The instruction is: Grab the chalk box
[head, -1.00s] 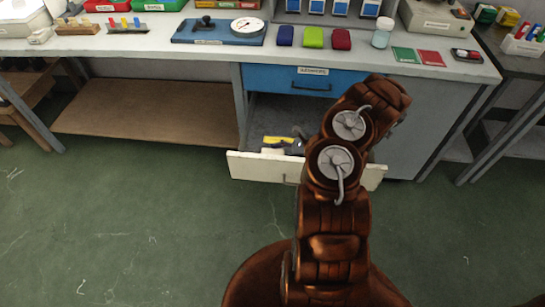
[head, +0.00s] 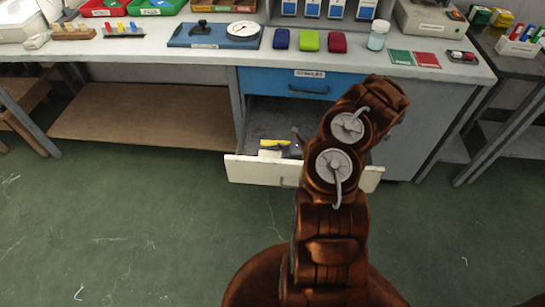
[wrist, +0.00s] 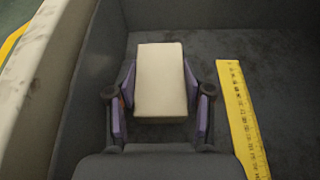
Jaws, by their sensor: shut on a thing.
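The chalk box (wrist: 161,72), a plain cream block, is between the fingers of my gripper (wrist: 161,92) in the wrist view. The purple-padded fingers are shut on its two sides. Box and gripper are inside the open lower drawer, over its dark floor; I cannot tell whether the box touches that floor. In the head view my arm hides much of the drawer and most of the gripper.
A yellow ruler (wrist: 243,120) lies in the drawer right of the box. The pale drawer front (head: 262,171) is pulled out below a closed blue drawer (head: 290,80). The workbench top (head: 150,47) holds several items. The green floor in front is clear.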

